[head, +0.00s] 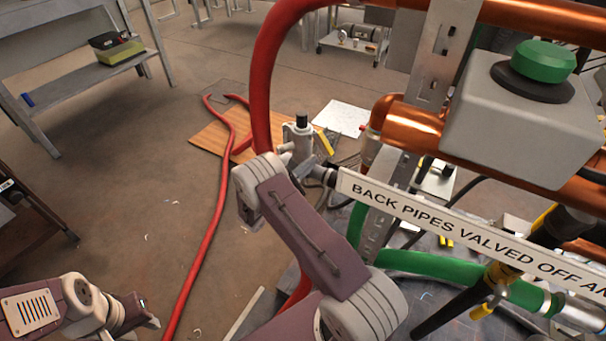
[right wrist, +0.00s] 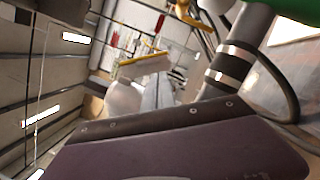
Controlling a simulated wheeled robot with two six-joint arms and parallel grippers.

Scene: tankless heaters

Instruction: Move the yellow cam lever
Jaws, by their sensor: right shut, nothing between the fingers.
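A yellow lever (head: 487,305) sticks out low beside a yellow-banded black pipe at the lower right of the head view. A second slim yellow piece (head: 323,143) shows by the grey fitting near my right wrist; I cannot tell which is the cam lever. In the right wrist view, a yellow bar (right wrist: 147,58) lies across a pale part, and a yellow handle (right wrist: 190,15) is at the top. My right gripper (head: 322,172) is shut and empty behind the sign's left end, partly hidden. My left gripper (head: 148,312) is at the lower left, away from the pipes; its jaws are unclear.
A white sign (head: 450,225) reading "BACK PIPES VALVED OFF" crosses by my right arm. A red hose (head: 262,80), copper pipes (head: 400,120), a grey box with a green button (head: 530,115) and a green hose (head: 430,265) crowd the right. Floor at left is open.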

